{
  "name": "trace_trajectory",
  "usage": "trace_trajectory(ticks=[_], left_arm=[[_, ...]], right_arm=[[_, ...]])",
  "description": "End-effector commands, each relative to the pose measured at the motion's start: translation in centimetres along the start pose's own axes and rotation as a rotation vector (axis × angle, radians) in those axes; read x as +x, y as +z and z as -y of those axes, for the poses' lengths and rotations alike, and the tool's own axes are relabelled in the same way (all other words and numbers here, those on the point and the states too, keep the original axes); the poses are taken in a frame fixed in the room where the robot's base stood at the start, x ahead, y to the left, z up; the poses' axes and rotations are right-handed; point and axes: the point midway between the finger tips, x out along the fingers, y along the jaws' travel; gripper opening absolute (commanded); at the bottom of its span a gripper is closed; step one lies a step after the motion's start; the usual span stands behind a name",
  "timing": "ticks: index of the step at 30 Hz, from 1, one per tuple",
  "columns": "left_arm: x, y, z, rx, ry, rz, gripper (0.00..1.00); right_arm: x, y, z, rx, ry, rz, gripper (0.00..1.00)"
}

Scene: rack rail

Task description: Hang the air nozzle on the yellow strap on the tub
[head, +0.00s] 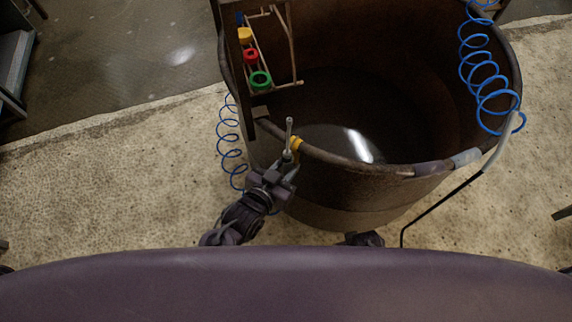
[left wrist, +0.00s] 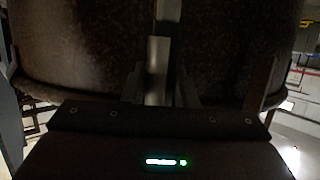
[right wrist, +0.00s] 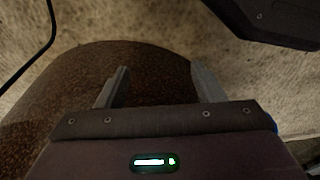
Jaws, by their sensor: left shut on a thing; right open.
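The dark tub (head: 370,190) stands right of centre in the head view. The yellow strap (head: 296,144) is a short band on its near rim, left of the middle. My left gripper (head: 285,172) is shut on the air nozzle (head: 289,130), a thin grey piece pointing up beside the strap. Whether the nozzle touches the strap or rim I cannot tell. In the left wrist view the nozzle (left wrist: 158,70) stands upright between the fingers, in front of the tub wall (left wrist: 225,50). My right gripper (right wrist: 157,88) is open and empty in the right wrist view, near the tub's outside.
A rack with yellow, red and green rings (head: 250,56) sits at the tub's left rim. A blue coiled hose (head: 230,150) hangs outside the tub on the left, and another (head: 478,70) is at the right rim. A black tube (head: 440,206) runs down right. Left floor is clear.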

Motion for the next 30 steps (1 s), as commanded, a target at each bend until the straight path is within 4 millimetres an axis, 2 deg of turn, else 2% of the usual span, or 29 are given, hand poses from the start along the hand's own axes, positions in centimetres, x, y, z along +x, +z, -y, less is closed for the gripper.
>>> trace_trajectory(ticks=[2,3,8,19,26,30], left_arm=[[0.0,-0.1,0.0,0.000,0.000,-0.003,0.15],[0.0,-0.1,0.0,0.000,0.000,-0.003,0.31],[0.0,-0.1,0.0,0.000,0.000,-0.002,0.51],[0.0,0.0,0.0,0.000,0.000,0.001,0.51],[0.0,0.0,0.0,0.000,0.000,0.000,0.51],[-3.0,0.0,0.0,0.001,0.001,0.003,0.51]], right_arm=[[0.0,0.0,0.0,0.000,0.000,0.000,0.62],[0.0,0.0,0.0,0.000,0.000,0.000,0.62],[0.0,0.0,0.0,0.000,0.000,0.000,0.62],[-0.5,-0.3,0.1,-0.002,-0.001,-0.001,0.62],[-3.8,-1.9,0.6,-0.013,-0.011,0.005,0.62],[-2.7,-1.1,0.3,-0.007,-0.006,0.009,0.62]])
